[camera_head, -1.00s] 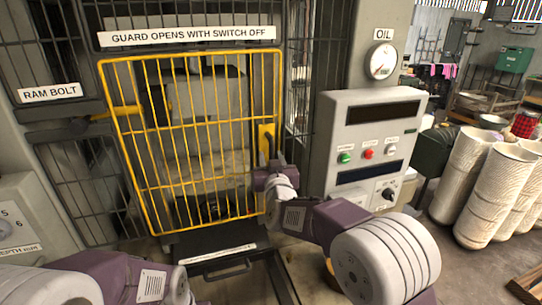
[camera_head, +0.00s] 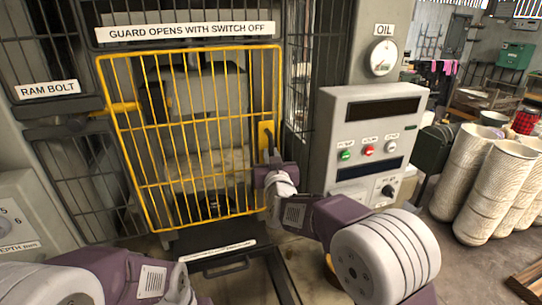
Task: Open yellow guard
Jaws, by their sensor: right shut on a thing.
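The yellow guard (camera_head: 147,187) is a barred, framed panel that stands closed across the front of the machine opening. A yellow plate (camera_head: 264,131) with a dark handle (camera_head: 269,143) sits at its right edge. My right gripper (camera_head: 268,166) is at the lower part of this handle and is shut on it; its fingertips are partly hidden by the wrist. My left arm shows at the bottom left, but its gripper lies out of the picture.
A grey control box (camera_head: 370,140) with green, red and white buttons and a dark knob stands right of the guard. A drawer-like plate (camera_head: 225,262) with a handle lies below it. Several pale cylinders (camera_head: 490,190) stand at the right.

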